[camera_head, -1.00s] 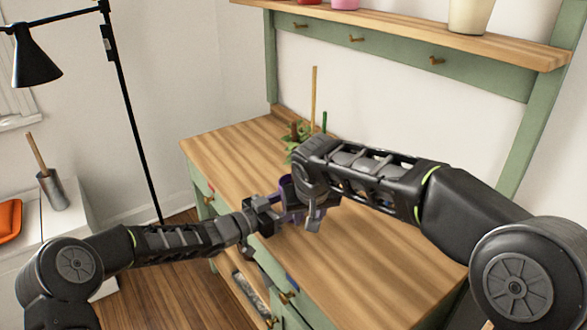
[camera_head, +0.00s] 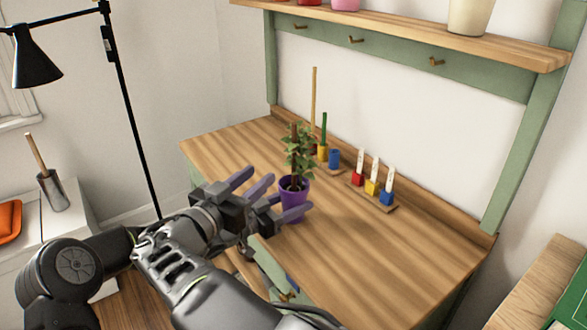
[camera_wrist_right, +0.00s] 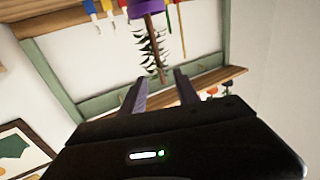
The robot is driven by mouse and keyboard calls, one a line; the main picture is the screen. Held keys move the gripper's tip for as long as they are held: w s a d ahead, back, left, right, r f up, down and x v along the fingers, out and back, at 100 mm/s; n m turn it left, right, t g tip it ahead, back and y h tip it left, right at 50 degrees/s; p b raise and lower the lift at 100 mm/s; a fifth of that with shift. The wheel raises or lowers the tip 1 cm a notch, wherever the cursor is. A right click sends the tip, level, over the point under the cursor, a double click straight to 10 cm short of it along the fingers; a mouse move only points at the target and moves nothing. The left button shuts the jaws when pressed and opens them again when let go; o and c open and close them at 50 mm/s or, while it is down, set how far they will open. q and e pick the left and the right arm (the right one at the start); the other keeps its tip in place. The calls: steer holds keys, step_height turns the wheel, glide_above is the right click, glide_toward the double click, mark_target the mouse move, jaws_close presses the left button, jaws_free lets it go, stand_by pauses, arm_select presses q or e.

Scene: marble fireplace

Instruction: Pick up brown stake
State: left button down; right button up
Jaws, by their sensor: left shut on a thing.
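The brown stake (camera_head: 294,135) stands upright among the leaves of a plant in a purple pot (camera_head: 291,187) on the wooden desk. Leaves hide part of it. In the right wrist view, which is upside down, the stake (camera_wrist_right: 157,48) lies ahead of the fingers, below the pot (camera_wrist_right: 148,8). My left gripper (camera_head: 280,208) is shut on the purple pot, low at its side.
Behind the plant, a tan stick (camera_head: 314,100) and a green stick (camera_head: 324,130) stand near coloured blocks. A rack (camera_head: 385,204) with candle-like sticks in red, yellow and blue blocks stands to the right. The desk (camera_head: 400,265) is clear at front right. A shelf (camera_head: 400,35) hangs above.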

glide_toward(292, 149)
steer(key=x, duration=0.3)
steer(key=shift+w+a+f, duration=0.15)
stand_by(0.3)
steer(key=x, duration=0.5)
steer(key=shift+d, duration=0.2)
stand_by(0.4)
jaws_close()
stand_by(1.3)
